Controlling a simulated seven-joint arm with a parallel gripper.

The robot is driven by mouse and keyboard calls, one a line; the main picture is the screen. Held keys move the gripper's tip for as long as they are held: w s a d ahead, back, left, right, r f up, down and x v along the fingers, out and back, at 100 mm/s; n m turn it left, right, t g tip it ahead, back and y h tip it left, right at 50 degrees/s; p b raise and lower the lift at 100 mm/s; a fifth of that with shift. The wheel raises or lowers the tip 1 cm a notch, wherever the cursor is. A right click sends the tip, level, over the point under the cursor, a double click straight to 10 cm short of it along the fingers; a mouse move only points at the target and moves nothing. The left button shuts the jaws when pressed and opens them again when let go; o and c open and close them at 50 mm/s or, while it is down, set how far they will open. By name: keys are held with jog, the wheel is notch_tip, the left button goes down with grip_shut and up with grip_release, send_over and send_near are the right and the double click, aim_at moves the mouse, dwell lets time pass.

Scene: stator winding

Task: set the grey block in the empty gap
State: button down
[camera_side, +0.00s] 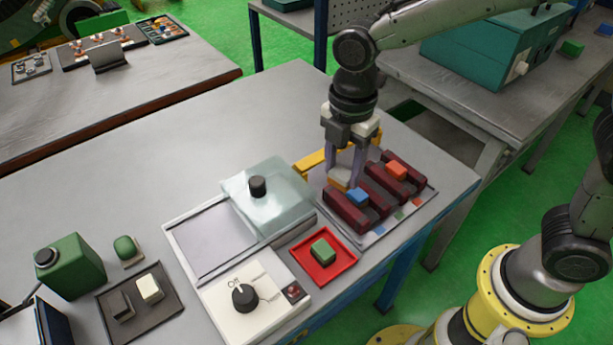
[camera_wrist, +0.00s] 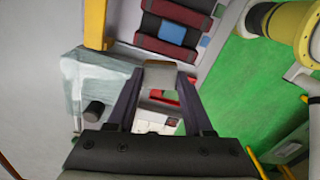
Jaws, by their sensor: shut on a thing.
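My gripper (camera_side: 345,175) points down, its fingers shut on a pale grey block (camera_wrist: 160,76), whose lower edge looks yellowish in the side view (camera_side: 340,181). The block is at the left end of a rack of dark red bars (camera_side: 345,213), close to the blue block (camera_side: 357,195). I cannot tell whether it touches the rack. The blue block and an orange block (camera_side: 396,170) sit among the bars. The bars also show at the top of the wrist view (camera_wrist: 165,49). The fingers partly hide the rack's far side, and I cannot make out the empty gap clearly.
A yellow bracket (camera_side: 311,161) stands just behind the gripper. Left of the rack are a clear cover with a black knob (camera_side: 258,186), a red tray (camera_side: 345,262) with a green block (camera_side: 322,250), and a white dial box (camera_side: 275,310). The table's back left is clear.

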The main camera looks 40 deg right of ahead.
jog(key=shift+s+d+f+m, duration=0.1)
jog(key=shift+d+f+m, duration=0.3)
jog(key=shift+d+f, duration=0.9)
jog(key=shift+s+d+f+m, duration=0.1)
jog(key=shift+d+f+m, duration=0.3)
jog(key=shift+d, duration=1.65)
jog(key=shift+s+d+f+m, duration=0.1)
jog(key=shift+d+f+m, duration=0.3)
jog(key=shift+d+f, duration=0.9)
jog(key=shift+d+f, duration=0.2)
jog(key=shift+f, duration=0.25)
jog(key=shift+d+f, duration=0.2)
jog(key=shift+f, duration=0.25)
grip_release()
notch_tip(320, 180, up, 7)
